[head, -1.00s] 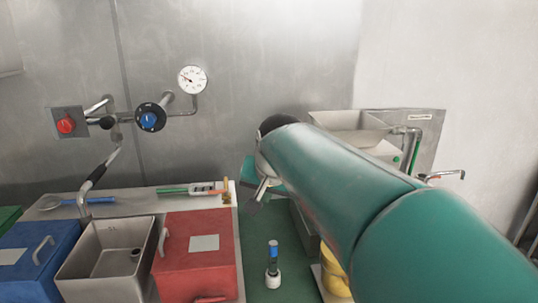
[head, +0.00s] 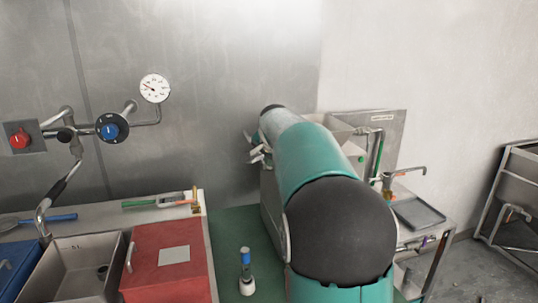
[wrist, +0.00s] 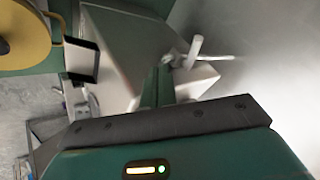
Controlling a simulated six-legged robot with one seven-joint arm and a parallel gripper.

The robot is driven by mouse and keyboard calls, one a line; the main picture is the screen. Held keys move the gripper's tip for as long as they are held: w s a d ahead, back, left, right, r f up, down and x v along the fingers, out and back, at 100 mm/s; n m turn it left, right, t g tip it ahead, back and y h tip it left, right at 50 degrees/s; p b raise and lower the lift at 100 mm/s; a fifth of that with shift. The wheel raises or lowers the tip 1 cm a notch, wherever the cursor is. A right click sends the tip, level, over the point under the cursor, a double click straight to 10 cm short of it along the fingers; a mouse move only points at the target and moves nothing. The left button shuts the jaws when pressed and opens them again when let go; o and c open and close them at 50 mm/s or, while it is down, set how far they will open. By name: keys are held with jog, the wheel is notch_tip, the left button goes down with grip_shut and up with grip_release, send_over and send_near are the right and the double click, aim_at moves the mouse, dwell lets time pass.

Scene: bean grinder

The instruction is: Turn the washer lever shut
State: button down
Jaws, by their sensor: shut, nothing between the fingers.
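My gripper (head: 257,154) is at the far end of my arm in the head view, small, shut and empty, beside the left side of a metal machine (head: 270,200). My arm hides much of that machine. In the wrist view a pale cross-shaped handle (wrist: 195,48) stands out near the machine's box; I cannot tell whether it is the washer lever or whether my gripper touches it.
A red bin (head: 165,270), a metal sink (head: 75,265) and a small blue-topped bottle (head: 245,272) are at the left and front. A blue knob (head: 111,128) and a gauge (head: 154,88) are on the wall. A yellow round object (wrist: 25,35) shows in the wrist view.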

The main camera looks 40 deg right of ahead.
aim_at(257, 159)
jog(key=w+f, duration=0.2)
jog(key=w, duration=0.4)
jog(key=shift+d+f, duration=0.25)
jog(key=shift+d, duration=0.05)
jog(key=shift+w+a, duration=0.1)
jog(key=shift+w, duration=0.1)
jog(key=shift+w+a+m+g+h, duration=0.2)
jog(key=shift+m+g+h, duration=0.15)
jog(key=shift+m, duration=0.25)
jog(key=shift+w+a+m+g+h, duration=0.25)
jog(key=shift+w+m, duration=0.2)
jog(key=shift+w, duration=0.2)
jog(key=shift+w+a+m+g+h, duration=0.1)
jog(key=shift+w+a+m+h, duration=0.1)
jog(key=shift+w+m, duration=0.35)
jog(key=shift+w, duration=0.15)
